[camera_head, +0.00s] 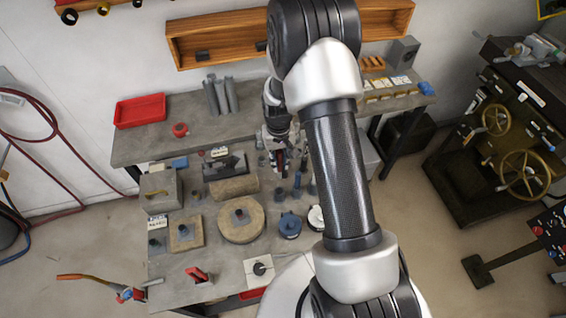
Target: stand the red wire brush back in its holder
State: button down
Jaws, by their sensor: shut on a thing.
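My gripper (279,165) is near the middle of the view, over the workbench (140,146) and partly beside my own arm. It is shut on a narrow red thing (282,157), which looks like the red wire brush; only a small part of it shows. It appears to be above the bench, among short dark upright pieces, but I cannot tell its exact height or tilt. I cannot pick out the brush's holder for certain; my arm hides part of the bench to the right of the gripper.
A red tray (140,111), a red cup-like piece (180,129) and grey upright cylinders (220,97) stand at the back of the bench. A wooden shelf (215,42) hangs behind.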

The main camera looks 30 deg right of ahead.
aim_at(279, 175)
jog(key=shift+d, duration=0.1)
jog(key=shift+a+f+b, duration=0.3)
jog(key=shift+f+b, duration=0.2)
jog(key=shift+f, duration=0.3)
jog(key=shift+d+f+b, duration=0.1)
jog(key=shift+f+b, duration=0.9)
jog(key=shift+f, duration=0.8)
jog(key=shift+f+b, duration=0.15)
jog(key=shift+b, duration=0.25)
jog(key=shift+f+b, duration=1.05)
jog(key=shift+f, duration=0.2)
jog(key=shift+f, duration=0.1)
jog(key=shift+f+b, duration=1.05)
jog(key=shift+f, duration=0.15)
